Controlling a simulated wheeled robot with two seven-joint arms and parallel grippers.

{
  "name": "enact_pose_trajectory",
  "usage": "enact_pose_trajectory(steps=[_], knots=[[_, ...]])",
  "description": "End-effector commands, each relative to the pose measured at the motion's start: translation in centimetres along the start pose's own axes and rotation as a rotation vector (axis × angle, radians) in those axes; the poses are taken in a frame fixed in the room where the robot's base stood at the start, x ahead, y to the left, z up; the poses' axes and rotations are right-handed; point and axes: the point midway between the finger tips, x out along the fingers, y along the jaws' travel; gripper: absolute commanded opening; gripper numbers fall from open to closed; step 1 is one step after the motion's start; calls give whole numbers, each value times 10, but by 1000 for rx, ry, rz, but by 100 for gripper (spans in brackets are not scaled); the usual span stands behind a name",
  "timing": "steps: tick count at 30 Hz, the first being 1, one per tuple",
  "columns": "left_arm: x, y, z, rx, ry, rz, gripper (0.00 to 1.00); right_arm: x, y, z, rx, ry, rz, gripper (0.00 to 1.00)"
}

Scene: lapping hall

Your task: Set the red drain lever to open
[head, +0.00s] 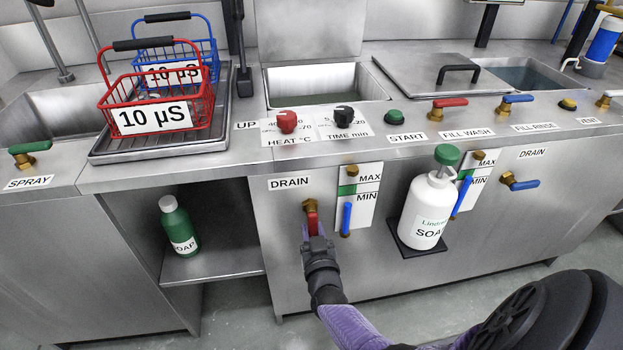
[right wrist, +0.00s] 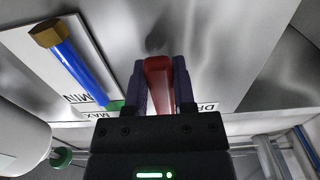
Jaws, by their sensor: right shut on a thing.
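The red drain lever (head: 312,221) hangs down from a brass valve (head: 309,205) on the steel front panel, under the left DRAIN label (head: 289,183). My right gripper (head: 317,240) reaches up from below and is shut on the lever's lower part. In the right wrist view the red lever (right wrist: 158,85) lies between the two dark fingers. The lever's lower end is hidden by the gripper. My left gripper is not in view.
A level gauge with a blue tube (head: 347,218) is just right of the lever. A white soap bottle (head: 424,215) stands on a small black shelf further right. A green soap bottle (head: 178,228) stands on a lower shelf at left. A blue drain lever (head: 525,184) is at far right.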

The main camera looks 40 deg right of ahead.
Motion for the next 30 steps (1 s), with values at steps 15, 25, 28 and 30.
enact_pose_trajectory(steps=[15,25,28,30], knots=[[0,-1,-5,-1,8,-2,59,0,1,1,-8,-3,0,58],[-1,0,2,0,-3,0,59,-2,0,0,-6,0,0,68],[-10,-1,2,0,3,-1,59,-16,0,-4,-6,0,-1,68],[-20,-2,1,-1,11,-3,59,-34,0,-5,-5,-1,0,68]])
